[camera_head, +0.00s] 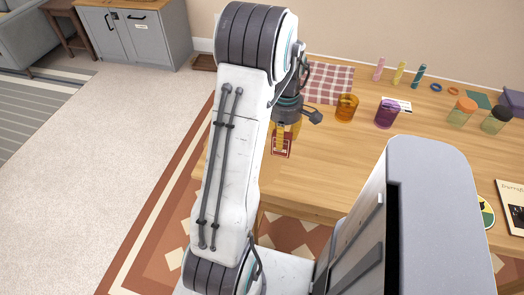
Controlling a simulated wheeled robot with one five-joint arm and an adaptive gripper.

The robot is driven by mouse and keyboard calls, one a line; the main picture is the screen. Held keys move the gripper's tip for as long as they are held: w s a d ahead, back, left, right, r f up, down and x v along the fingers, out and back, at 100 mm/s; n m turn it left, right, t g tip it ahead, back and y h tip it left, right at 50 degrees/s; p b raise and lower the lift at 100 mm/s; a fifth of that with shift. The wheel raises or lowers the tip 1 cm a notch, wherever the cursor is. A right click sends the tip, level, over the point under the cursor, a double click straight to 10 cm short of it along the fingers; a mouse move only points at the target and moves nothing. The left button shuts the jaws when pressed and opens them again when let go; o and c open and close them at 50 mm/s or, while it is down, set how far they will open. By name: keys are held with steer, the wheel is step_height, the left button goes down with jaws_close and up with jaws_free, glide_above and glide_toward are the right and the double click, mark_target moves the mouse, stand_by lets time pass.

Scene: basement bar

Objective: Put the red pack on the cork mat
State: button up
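My gripper (289,115) hangs over the near left part of the wooden table, partly behind my own arm. A dark finger or knuckle sticks out to its right; its fingertips are not clear. Just below it a flat dark red rectangle with a pale border (282,153), likely the red pack, shows on the table. An amber-yellow patch covers its middle, and I cannot tell what that is. I cannot tell whether the gripper touches the red thing. I cannot make out a cork mat; my arm and body hide parts of the table.
An amber cup (346,108) and a purple cup (387,114) stand right of the gripper. A checked cloth (332,83) lies behind. Jars with orange (461,112) and dark lids (496,120) stand at right. A magazine (511,205) lies near the right edge. Bare wood shows mid-table.

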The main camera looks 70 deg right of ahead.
steer(key=shift+w+a+f, duration=0.1)
steer(key=shift+w+f, duration=0.8)
steer(key=shift+f, duration=0.3)
steer(key=shift+w+a+f, duration=0.15)
steer(key=shift+w+f, duration=0.7)
steer(key=shift+f, duration=0.4)
steer(key=shift+w+a+f, duration=0.1)
steer(key=shift+w+f, duration=0.8)
steer(key=shift+f, duration=0.3)
steer(key=shift+f, duration=0.1)
steer(key=shift+f, duration=0.1)
steer(key=o, duration=1.1)
steer(key=shift+o, duration=0.2)
step_height(320, 180, up, 12)
steer(key=shift+d+r+p, duration=0.15)
steer(key=shift+r+p, duration=0.1)
steer(key=shift+p, duration=0.2)
